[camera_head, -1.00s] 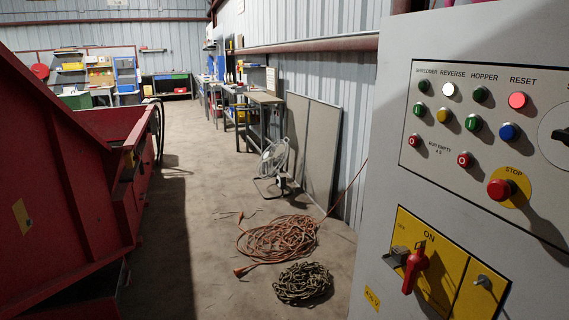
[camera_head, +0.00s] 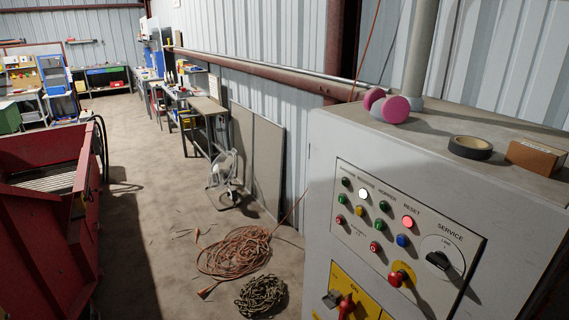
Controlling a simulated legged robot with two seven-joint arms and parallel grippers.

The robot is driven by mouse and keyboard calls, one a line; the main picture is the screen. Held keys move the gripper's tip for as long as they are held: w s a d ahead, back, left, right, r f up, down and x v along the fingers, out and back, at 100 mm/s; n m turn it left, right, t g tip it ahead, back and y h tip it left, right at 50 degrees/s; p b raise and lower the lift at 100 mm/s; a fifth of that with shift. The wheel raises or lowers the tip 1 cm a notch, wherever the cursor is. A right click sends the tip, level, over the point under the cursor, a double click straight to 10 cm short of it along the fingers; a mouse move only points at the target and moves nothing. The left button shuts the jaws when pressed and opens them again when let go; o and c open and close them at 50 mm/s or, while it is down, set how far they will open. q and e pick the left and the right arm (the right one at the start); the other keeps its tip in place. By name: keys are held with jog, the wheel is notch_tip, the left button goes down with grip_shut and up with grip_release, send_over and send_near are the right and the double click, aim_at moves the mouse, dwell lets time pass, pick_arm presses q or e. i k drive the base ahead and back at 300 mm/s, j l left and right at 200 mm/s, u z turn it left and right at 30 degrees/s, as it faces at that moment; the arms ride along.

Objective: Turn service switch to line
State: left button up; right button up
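The service switch (camera_head: 438,260) is a black rotary knob on a white round dial at the right end of the button panel (camera_head: 460,222). "SERVICE" is printed above it, and a small label that seems to read "LINE" sits at the top of the dial. The knob's exact setting is hard to tell. The panel is on the front of a grey control cabinet (camera_head: 324,180) at the right. Neither of my grippers shows in the head view.
A red stop button (camera_head: 397,278) and a red rotary handle (camera_head: 346,306) are near the switch. Pink earmuffs (camera_head: 394,108), black tape (camera_head: 470,147) and a brown box (camera_head: 536,157) lie on the cabinet. Orange cable (camera_head: 235,250) and chain (camera_head: 261,295) lie on the floor; a red machine (camera_head: 45,210) stands left.

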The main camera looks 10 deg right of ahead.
aim_at(439, 258)
jog(key=l+z, duration=0.1)
jog(key=z, duration=1.25)
